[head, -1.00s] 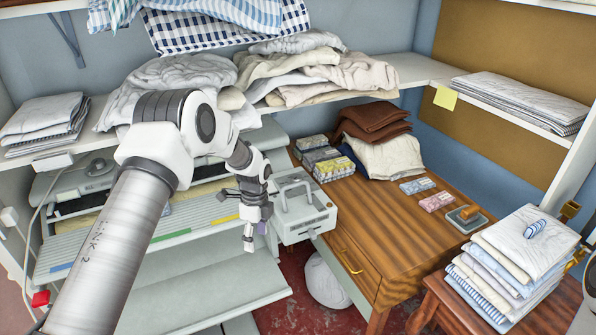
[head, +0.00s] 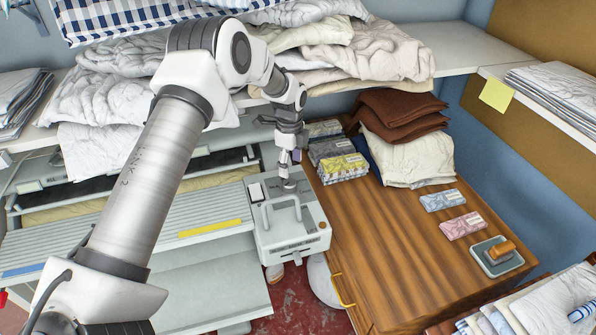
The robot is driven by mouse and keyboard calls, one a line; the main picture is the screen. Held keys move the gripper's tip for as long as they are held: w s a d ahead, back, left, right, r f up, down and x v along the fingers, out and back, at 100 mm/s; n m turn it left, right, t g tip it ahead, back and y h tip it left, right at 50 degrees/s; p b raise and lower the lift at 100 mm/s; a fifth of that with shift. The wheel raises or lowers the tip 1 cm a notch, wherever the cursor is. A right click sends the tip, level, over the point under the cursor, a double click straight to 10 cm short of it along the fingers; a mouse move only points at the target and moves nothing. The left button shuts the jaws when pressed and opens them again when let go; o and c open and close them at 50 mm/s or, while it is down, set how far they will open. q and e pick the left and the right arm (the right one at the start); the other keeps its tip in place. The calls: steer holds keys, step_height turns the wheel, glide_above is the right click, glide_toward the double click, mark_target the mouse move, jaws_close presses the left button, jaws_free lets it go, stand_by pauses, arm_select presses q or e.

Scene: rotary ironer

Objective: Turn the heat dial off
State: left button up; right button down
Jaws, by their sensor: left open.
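The ironer's grey control box (head: 296,236) stands at the right end of the ironer, with a raised bar handle on its top. A small round grey dial (head: 289,186) sits on the box's top, behind the handle; I take it for the heat dial. Its markings are too small to read. My left gripper (head: 289,163) is open and points down just above the dial. I cannot tell whether its fingers touch the dial. My right gripper is not in view.
A wooden table (head: 400,255) stands close on the right, with small patterned boxes (head: 340,166), brown folded cloths (head: 400,110) and a stamp on a pad (head: 497,255). A shelf (head: 455,55) with heaped linen runs above the back. The ironer's slatted feed board (head: 190,222) lies left.

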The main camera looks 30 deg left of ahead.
mark_target(289, 183)
arm_select(q)
steer(key=shift+s+f+p, duration=0.6)
steer(key=shift+s+f, duration=0.15)
steer(key=shift+f, duration=0.35)
steer(key=f, duration=0.2)
steer(key=w+f, duration=0.1)
steer(key=f, duration=0.1)
steer(key=shift+w+f+p, duration=0.1)
steer(key=shift+f+p, duration=0.15)
steer(key=shift+p, duration=0.15)
steer(key=shift+s+r, duration=0.2)
steer(key=shift+s, duration=0.1)
steer(key=shift+c, duration=0.6)
steer(key=c, duration=1)
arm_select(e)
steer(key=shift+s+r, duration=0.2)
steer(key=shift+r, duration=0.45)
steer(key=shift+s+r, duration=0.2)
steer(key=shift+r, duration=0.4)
arm_select(q)
steer(key=shift+s+f, duration=0.1)
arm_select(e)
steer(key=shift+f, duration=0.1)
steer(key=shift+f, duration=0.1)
